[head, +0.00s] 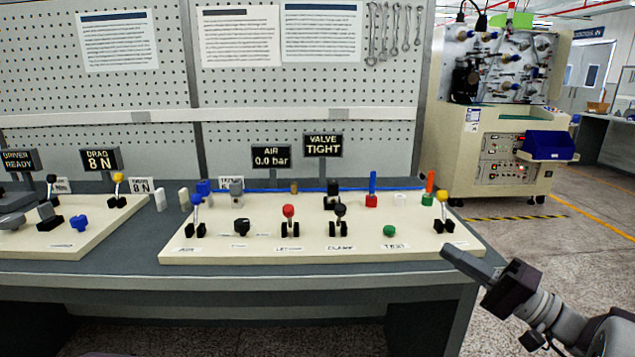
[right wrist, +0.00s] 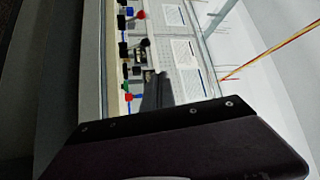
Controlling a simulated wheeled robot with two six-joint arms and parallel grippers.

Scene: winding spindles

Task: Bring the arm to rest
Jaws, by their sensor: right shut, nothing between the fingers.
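My right gripper (head: 462,262) is at the lower right in the head view, by the right front corner of the cream control panel (head: 260,252). Its fingers are together with nothing between them. In the right wrist view, the dark gripper fingers (right wrist: 157,90) point toward the panel (right wrist: 113,60) and the pegboard wall beyond. The nearest lever is the yellow-knobbed one (head: 444,214) at the panel's right end, and the gripper appears apart from it. My left gripper is not in view.
The grey workbench (head: 300,283) carries several levers and knobs, including a red lever (head: 289,214) and a green button (head: 389,231). Signs read "AIR 0.0 bar" (head: 272,157) and "VALVE TIGHT" (head: 323,145). A cream machine (head: 470,150) stands at the back right. Floor right of the bench is clear.

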